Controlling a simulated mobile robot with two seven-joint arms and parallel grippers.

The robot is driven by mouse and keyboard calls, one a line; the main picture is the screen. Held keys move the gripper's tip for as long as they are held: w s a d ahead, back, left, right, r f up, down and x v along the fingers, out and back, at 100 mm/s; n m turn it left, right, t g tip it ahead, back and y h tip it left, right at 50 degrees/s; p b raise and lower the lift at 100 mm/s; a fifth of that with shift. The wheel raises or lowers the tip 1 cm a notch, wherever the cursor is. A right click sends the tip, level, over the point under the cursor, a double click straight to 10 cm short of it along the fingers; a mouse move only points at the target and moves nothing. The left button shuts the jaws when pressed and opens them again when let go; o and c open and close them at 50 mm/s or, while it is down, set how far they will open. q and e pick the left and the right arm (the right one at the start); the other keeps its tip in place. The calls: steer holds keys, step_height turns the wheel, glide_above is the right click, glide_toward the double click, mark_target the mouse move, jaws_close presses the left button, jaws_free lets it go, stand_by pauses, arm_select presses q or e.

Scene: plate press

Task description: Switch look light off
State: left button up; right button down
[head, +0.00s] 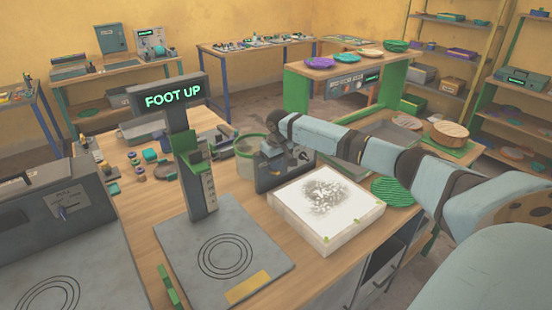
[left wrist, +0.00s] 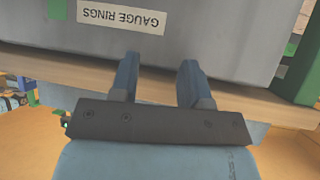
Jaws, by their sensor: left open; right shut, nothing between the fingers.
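The look light is a low box with a bright white top (head: 362,204) and a grey speckled patch in its middle; it looks lit. My left gripper (left wrist: 160,82) is open and empty in the left wrist view, in front of a grey surface labelled "GAUGE RINGS" (left wrist: 122,17).
A post with a "FOOT UP" sign (head: 172,98) stands on a grey plate with rings (head: 226,255) left of the light box. A green-rimmed bin (head: 247,147) is behind the panel. A green ribbed disc (head: 397,191) lies right of the box under my right arm.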

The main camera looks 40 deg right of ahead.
steer(key=shift+s+f+t+p, duration=0.1)
steer(key=shift+s+t+p, duration=0.1)
steer(key=shift+t+p, duration=0.2)
stand_by(0.3)
steer(key=shift+s+f+t+p, duration=0.1)
steer(key=shift+s+t+p, duration=0.15)
steer(key=shift+t+p, duration=0.3)
steer(key=t, duration=0.1)
steer(key=s+f+t, duration=0.1)
steer(key=t, duration=0.1)
steer(key=f+t+p, duration=0.1)
steer(key=shift+s+a+t+h, duration=0.15)
steer(key=shift+s+t+h, duration=0.15)
steer(key=shift+s+t, duration=0.05)
steer(key=shift+s+f+t, duration=0.1)
steer(key=shift+f+t, duration=0.25)
steer(key=shift+t, duration=0.65)
steer(key=shift+r, duration=0.15)
steer(key=shift+w+r+p, duration=0.25)
steer(key=shift+w+p, duration=0.15)
steer(key=shift+w, duration=0.4)
